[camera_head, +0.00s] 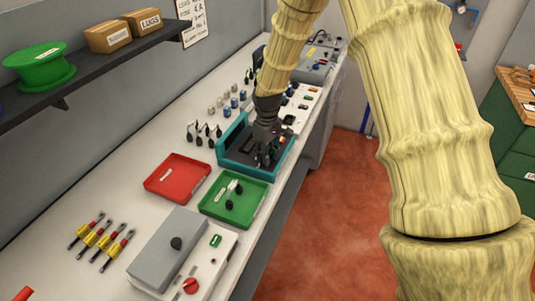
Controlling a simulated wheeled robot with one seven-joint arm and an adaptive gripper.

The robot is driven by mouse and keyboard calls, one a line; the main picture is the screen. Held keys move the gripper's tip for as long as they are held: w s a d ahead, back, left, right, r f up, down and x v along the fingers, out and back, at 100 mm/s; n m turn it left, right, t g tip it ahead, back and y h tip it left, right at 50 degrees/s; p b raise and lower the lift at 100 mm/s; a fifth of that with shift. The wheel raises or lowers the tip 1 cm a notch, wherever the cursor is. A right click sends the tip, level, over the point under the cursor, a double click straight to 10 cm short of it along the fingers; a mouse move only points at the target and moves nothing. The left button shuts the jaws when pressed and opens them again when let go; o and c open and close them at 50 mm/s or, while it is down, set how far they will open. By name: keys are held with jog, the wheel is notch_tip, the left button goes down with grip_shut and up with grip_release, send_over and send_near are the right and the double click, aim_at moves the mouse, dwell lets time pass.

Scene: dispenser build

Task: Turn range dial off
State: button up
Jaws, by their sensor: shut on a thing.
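A teal-rimmed unit (232,133) with a dark inside sits on the white bench near the middle of the view. My gripper (265,159) points down into it from above. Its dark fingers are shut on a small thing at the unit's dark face. The fingers hide most of that thing; its place fits the range dial, but its shape and pointer setting cannot be made out. A small orange-red spot shows beside the fingers.
A green tray (250,205) with small parts and a red tray (160,190) stand in front of the unit. A grey box (165,250) with black and red knobs is nearer. Several small parts line the wall side. A shelf (100,62) holds a green spool and boxes.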

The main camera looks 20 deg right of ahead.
jog(key=o, duration=1)
jog(key=shift+o, duration=0.2)
notch_tip(320, 180, up, 12)
dwell(0.4)
